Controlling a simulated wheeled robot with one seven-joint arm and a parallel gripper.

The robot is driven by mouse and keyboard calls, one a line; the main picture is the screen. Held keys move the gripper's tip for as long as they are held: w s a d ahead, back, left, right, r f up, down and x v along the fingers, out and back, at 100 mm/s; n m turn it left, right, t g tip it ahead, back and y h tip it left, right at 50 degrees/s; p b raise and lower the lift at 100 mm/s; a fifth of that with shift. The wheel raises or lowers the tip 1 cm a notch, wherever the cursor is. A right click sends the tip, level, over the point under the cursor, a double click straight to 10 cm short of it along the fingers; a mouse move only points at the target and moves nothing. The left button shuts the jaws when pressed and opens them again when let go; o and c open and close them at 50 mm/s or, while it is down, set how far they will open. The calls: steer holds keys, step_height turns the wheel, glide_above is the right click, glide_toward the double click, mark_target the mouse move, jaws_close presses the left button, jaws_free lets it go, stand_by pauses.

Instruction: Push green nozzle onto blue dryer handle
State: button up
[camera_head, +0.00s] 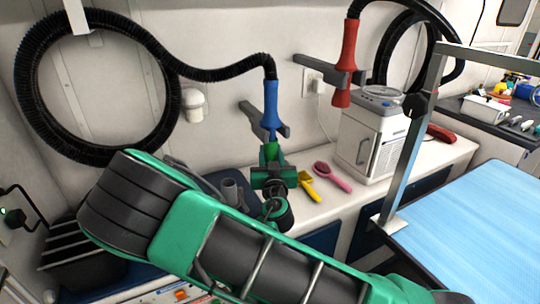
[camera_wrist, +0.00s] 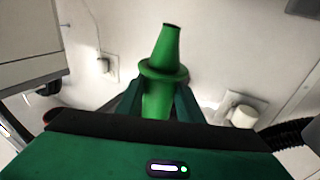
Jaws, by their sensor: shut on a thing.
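The blue dryer handle (camera_head: 270,104) hangs nose-down in a dark wall bracket, with a black ribbed hose running up from its top. My gripper (camera_head: 271,157) is below it and shut on the green nozzle (camera_head: 271,149). In the wrist view the nozzle (camera_wrist: 164,72) stands between my two fingers (camera_wrist: 158,103), its tapered end pointing away from the palm and its round collar above the fingertips. In the head view the nozzle is just under the handle's lower tip; I cannot tell whether they touch. The handle does not show in the wrist view.
A red dryer handle (camera_head: 347,62) hangs in another bracket to the right. A white machine (camera_head: 370,138) stands on the counter. A yellow tool (camera_head: 307,187) and a pink brush (camera_head: 332,176) lie close to my gripper. A blue table (camera_head: 480,215) is at the right.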

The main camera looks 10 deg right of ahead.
steer(key=shift+r, duration=0.8)
stand_by(0.9)
steer(key=o, duration=1.3)
steer(key=shift+o, duration=0.2)
